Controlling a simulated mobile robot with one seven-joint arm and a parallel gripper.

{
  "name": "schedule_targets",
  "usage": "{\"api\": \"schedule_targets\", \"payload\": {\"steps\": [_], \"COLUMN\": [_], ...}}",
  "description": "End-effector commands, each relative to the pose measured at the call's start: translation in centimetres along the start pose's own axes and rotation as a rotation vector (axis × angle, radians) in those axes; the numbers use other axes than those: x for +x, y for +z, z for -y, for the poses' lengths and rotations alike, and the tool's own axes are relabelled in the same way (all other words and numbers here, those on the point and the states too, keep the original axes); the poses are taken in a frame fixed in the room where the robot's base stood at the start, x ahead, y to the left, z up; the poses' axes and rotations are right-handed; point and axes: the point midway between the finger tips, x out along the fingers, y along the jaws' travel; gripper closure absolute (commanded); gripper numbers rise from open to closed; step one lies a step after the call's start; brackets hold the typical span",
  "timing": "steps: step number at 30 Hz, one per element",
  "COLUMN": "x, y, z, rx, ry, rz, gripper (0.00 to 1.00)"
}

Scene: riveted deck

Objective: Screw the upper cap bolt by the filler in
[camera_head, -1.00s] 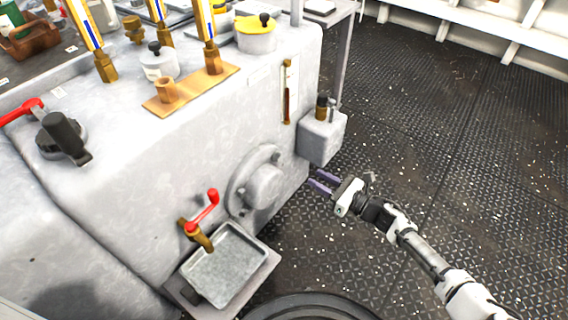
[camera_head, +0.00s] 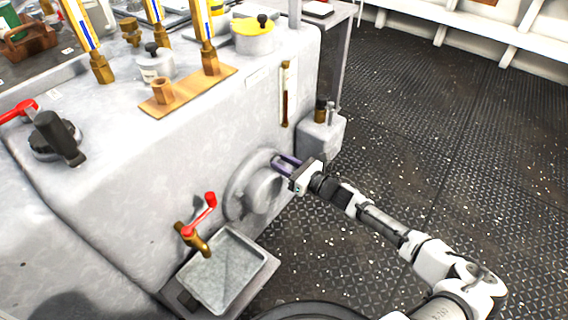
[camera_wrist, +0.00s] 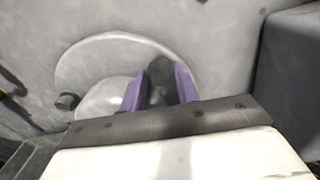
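The round cap (camera_head: 262,190) is a pale grey flange with a raised hub on the end wall of the grey housing. A dark bolt (camera_wrist: 161,72) stands at its upper edge in the wrist view. My gripper (camera_head: 282,162) is at the cap's upper right, and its purple fingers (camera_wrist: 160,88) lie on either side of this bolt. I see no clear gap between bolt and fingers, but cannot tell whether they grip it. The bolt's seating depth is hidden. A second dark bolt (camera_wrist: 68,100) shows at the cap's left edge. No part labelled as the filler can be made out.
A grey box (camera_head: 322,135) with small fittings juts from the housing just right of my gripper. A red-handled tap (camera_head: 202,215) over a metal tray (camera_head: 225,270) is at lower left. The deck (camera_head: 450,150) to the right is clear.

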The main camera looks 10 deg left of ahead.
Motion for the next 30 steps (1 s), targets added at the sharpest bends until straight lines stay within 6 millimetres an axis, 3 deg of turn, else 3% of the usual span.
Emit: {"api": "schedule_targets", "payload": {"steps": [2, 9, 20, 30], "x": [-0.03, -0.05, -0.07, -0.1], "y": [0.0, -0.01, 0.09, 0.14], "z": [0.01, 0.0, 0.04, 0.18], "rx": [0.0, 0.001, 0.069, 0.328], "ry": [0.0, 0.0, -0.002, -0.003], "rz": [0.0, 0.0, 0.001, 0.001], "gripper": [0.71, 1.0, 1.0, 1.0]}}
